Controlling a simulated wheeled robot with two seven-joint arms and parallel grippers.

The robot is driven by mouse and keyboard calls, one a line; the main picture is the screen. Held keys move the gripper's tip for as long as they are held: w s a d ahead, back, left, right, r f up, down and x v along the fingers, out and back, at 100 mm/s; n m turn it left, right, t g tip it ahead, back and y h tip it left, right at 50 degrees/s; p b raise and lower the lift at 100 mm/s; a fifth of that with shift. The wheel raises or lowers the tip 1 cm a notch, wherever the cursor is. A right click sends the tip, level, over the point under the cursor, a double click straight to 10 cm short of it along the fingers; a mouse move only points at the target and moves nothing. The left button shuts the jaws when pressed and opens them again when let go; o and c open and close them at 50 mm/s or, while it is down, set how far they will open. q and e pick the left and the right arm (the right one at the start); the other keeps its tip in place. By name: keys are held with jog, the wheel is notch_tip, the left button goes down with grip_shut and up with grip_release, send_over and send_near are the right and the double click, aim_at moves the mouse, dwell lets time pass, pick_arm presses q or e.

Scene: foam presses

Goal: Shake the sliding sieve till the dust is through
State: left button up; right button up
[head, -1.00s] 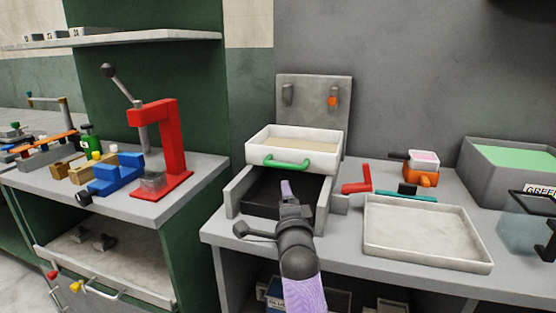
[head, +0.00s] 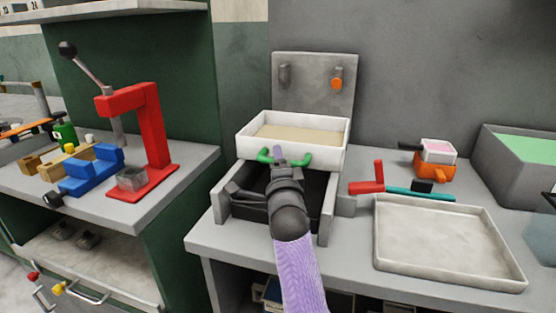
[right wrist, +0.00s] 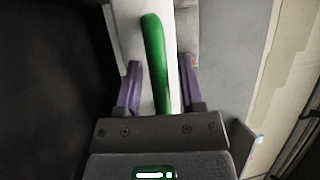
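The sliding sieve (head: 325,156) is a white open box with a flat beige layer of dust (head: 300,135) in it. It sits at the back of a grey frame (head: 226,205) with a dark inside. Its green handle (head: 264,156) is on the front wall. My right gripper (head: 279,152) is at this handle. In the right wrist view its purple fingers (right wrist: 161,78) stand open on both sides of the green handle (right wrist: 156,60), with gaps showing. My arm hides part of the frame. My left gripper is not in view.
A white tray (head: 445,240) lies right of the frame, with a red-and-teal tool (head: 400,188) behind it. An orange block (head: 434,170) stands farther back. A red lever press (head: 155,130) is on the left bench. A grey panel (head: 313,90) stands behind the sieve.

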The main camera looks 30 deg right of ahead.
grip_shut()
dwell(0.8)
dwell(0.4)
